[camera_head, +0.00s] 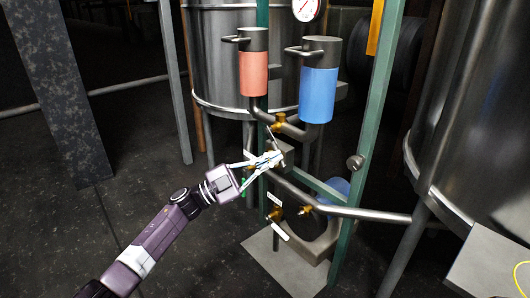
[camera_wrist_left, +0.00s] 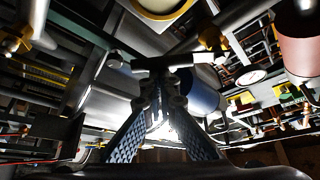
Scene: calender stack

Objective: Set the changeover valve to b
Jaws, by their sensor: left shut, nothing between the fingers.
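My left gripper (camera_head: 272,159) reaches in from the left to the pipework below the two canisters. Its fingers are shut with nothing between them. In the left wrist view the fingertips (camera_wrist_left: 165,90) meet just in front of a dark T-shaped bar (camera_wrist_left: 150,63), which may be the changeover valve's lever. I cannot tell whether they touch it. In the head view the gripper partly hides the valve area, and no position letter can be read. A brass fitting (camera_head: 280,123) sits on the pipe above the gripper. My right gripper is not in view.
A red canister (camera_head: 253,75) and a blue canister (camera_head: 318,95) hang above the gripper. A green post (camera_head: 368,105) stands right of them. Lower brass valves (camera_head: 306,209) with pale tags and a pipe (camera_head: 365,214) lie below. Large steel tanks stand behind and at right.

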